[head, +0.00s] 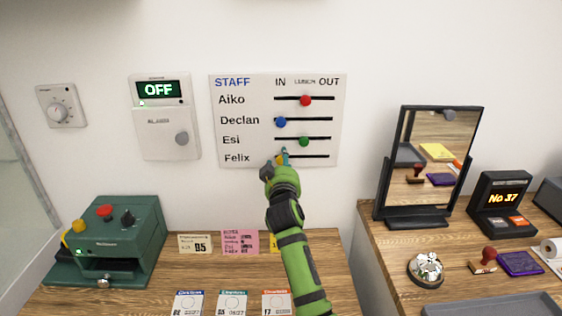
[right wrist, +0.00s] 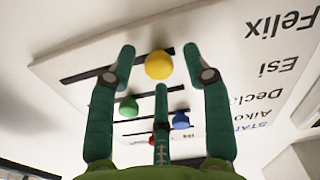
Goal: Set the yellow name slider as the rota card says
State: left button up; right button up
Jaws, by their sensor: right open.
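The white STAFF board (head: 226,127) hangs on the wall, with name rows and slots running from IN to OUT. The yellow slider (right wrist: 159,65) is on the bottom row, Felix, at the IN end of its slot. In the head view my right gripper partly hides it. My right gripper (right wrist: 159,58) is open, with its fingers spread around the yellow knob and gaps visible beside it. The pink card (head: 240,243), apparently the rota, lies on the desk below; its small writing is not legible. My left gripper is out of view.
The red slider (head: 305,100) and green slider (head: 303,142) are near LUNCH; the blue slider (head: 281,122) is at IN. A panel reading OFF (head: 165,117) is left of the board. A mirror (head: 429,160) stands at right.

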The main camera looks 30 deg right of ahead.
aim_at(325, 155)
jog(key=shift+w, duration=0.15)
jog(key=shift+d, duration=0.1)
jog(key=c, duration=0.7)
grip_shut()
jog(key=s+d+p, duration=0.1)
jog(key=s+d, duration=0.1)
jog(key=d, duration=0.1)
jog(key=s+d+p, duration=0.2)
jog(key=d, duration=0.2)
jog(key=s+d+p, duration=0.2)
jog(key=d, duration=0.1)
jog(key=shift+s+d+r, duration=0.1)
jog(key=shift+s+d, duration=0.1)
jog(key=shift+d, duration=0.1)
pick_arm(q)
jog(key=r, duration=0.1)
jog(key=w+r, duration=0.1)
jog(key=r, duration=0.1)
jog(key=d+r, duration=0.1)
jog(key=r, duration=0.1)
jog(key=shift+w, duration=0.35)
